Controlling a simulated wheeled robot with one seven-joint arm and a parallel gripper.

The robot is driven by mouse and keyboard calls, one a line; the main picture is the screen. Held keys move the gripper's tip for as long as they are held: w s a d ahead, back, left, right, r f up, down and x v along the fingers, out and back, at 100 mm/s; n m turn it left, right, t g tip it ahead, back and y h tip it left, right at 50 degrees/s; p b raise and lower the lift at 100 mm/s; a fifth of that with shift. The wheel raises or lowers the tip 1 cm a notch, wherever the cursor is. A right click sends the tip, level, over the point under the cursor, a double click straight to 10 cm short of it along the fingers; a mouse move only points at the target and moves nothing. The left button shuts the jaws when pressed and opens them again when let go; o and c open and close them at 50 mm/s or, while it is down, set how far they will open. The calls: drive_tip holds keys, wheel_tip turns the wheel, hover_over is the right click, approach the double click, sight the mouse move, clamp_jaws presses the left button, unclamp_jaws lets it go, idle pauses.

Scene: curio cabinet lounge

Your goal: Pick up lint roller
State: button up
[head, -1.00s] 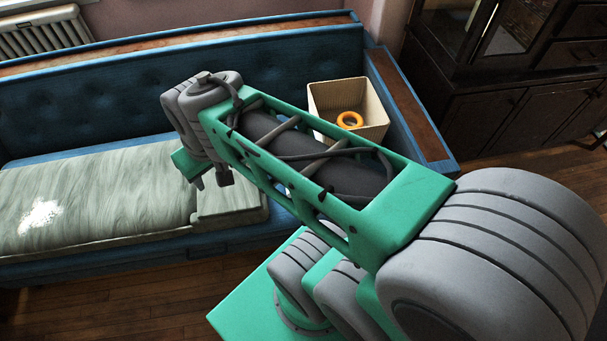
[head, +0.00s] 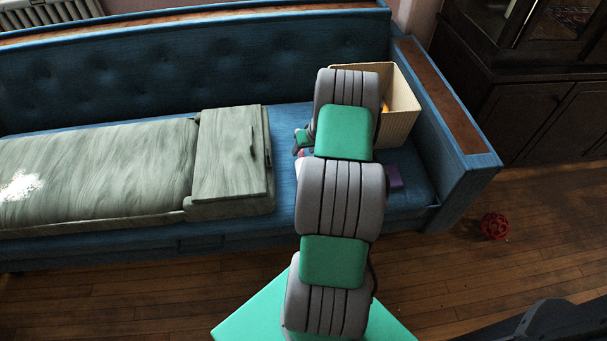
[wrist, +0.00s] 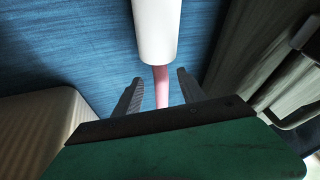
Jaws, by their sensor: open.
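The lint roller has a white roll (wrist: 155,30) and a pink handle (wrist: 161,85) in the wrist view. It lies on the blue sofa seat. My gripper (wrist: 160,92) is open, with one finger on each side of the pink handle; I cannot tell whether either touches it. In the head view only a small pale and pink bit of the roller (head: 301,167) shows beside my arm, which hides the rest. Part of my gripper (head: 302,142) shows just above that bit.
A cream box (head: 402,121) with something orange inside stands behind my arm. A grey-green wooden box (head: 230,155) is to the left on the sofa (head: 283,150). A purple item (head: 395,177) lies right of my arm. A red ball (head: 494,226) is on the floor.

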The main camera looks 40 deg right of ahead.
sight(303, 151)
drive_tip(key=x, duration=0.3)
clamp_jaws()
idle(0.5)
